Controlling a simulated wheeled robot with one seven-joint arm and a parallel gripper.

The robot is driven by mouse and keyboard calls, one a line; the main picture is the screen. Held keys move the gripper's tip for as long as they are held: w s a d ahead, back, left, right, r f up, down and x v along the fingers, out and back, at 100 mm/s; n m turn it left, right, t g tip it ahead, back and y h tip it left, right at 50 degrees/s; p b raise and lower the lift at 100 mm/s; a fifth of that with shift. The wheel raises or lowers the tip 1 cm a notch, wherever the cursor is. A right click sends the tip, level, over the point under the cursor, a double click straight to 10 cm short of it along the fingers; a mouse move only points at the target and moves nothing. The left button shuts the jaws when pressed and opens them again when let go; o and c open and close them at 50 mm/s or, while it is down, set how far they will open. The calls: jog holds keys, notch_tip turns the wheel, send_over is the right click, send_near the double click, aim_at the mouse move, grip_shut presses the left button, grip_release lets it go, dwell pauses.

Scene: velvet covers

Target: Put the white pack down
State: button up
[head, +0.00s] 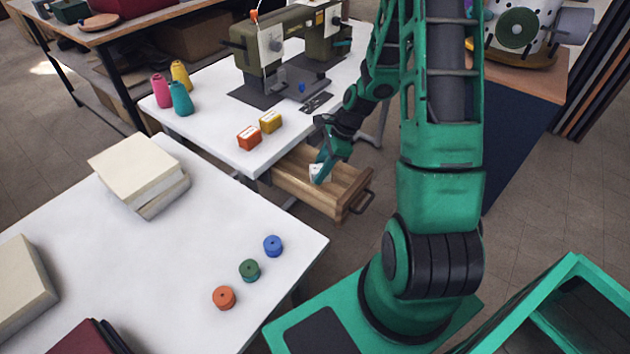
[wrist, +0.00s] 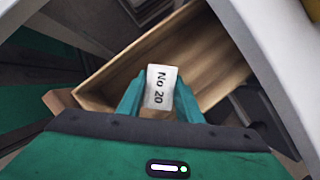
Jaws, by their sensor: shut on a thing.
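The white pack (wrist: 160,88), marked "No 20", is held between the two fingers of my gripper (wrist: 160,105) in the wrist view. In the head view the white pack (head: 316,172) shows at the fingertips of my gripper (head: 320,168), over the open wooden drawer (head: 346,196). The drawer (wrist: 213,60) fills much of the wrist view behind the pack. I cannot tell whether the pack touches the drawer floor.
An orange pack (head: 249,138) and a yellow pack (head: 270,121) stand on the sewing table (head: 215,122) above the drawer. A sewing machine (head: 290,45) and several thread cones (head: 181,98) are behind. A white table (head: 180,260) at front left holds spools and blocks.

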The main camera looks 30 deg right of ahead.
jog(key=shift+f, duration=2.3)
jog(key=shift+f, duration=0.1)
jog(key=o, duration=1.1)
jog(key=v, duration=1.2)
jog(key=s+r+n+h, duration=0.1)
jog(key=s+r+n, duration=0.4)
jog(key=s, duration=0.3)
jog(key=s+r+n+g+h, duration=0.1)
jog(key=s+r+n, duration=0.4)
jog(key=s+r, duration=0.2)
jog(key=s+a+r+n+h, duration=0.1)
jog(key=s+r+n, duration=0.5)
jog(key=s, duration=0.4)
jog(key=shift+s+a+r+g+h, duration=0.1)
jog(key=shift+s+r+g+h, duration=0.05)
jog(key=shift+r+g+h, duration=0.2)
